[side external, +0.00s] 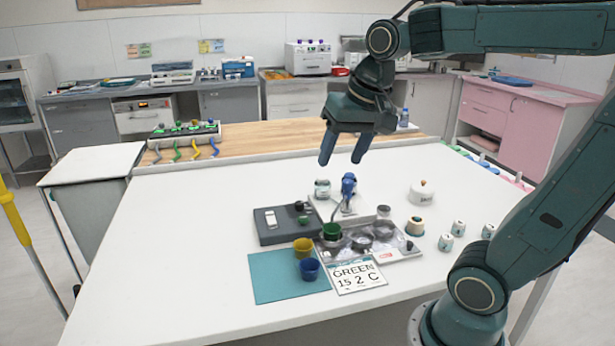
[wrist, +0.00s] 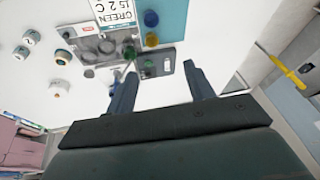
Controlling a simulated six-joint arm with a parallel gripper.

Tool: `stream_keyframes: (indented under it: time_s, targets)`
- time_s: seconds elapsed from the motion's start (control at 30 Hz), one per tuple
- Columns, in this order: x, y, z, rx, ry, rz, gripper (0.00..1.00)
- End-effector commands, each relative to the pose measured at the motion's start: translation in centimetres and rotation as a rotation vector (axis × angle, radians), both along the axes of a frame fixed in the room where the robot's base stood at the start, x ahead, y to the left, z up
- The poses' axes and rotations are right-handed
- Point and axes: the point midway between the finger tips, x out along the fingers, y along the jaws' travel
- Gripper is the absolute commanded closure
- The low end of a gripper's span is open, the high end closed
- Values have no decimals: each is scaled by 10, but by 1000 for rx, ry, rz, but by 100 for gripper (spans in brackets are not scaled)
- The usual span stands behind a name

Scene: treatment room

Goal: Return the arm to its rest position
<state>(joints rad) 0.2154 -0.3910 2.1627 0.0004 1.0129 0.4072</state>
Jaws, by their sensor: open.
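My gripper (side external: 342,148) hangs in the air above the far part of the white table (side external: 190,260), fingers pointing down. Its two fingers are apart with nothing between them. In the wrist view my gripper (wrist: 163,88) also shows open and empty, with the tabletop well below. My arm comes in from the right side of the side view.
Small jars (side external: 446,242) sit right. The table's left is clear.

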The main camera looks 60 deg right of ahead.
Motion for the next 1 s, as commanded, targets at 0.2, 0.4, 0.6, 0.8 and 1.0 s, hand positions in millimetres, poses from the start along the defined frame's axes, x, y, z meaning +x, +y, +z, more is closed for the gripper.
stream_keyframes:
  time_s: [0.2,0.4,0.6,0.8,1.0]
  targets:
    - [-40,32,-15,-78,-52,268,47]
    - [-69,50,-32,-143,-92,472,47]
    - [-83,57,-43,-179,-114,574,47]
    - [-85,58,-45,-184,-115,590,47]
    - [-85,58,-44,-183,-115,588,47]
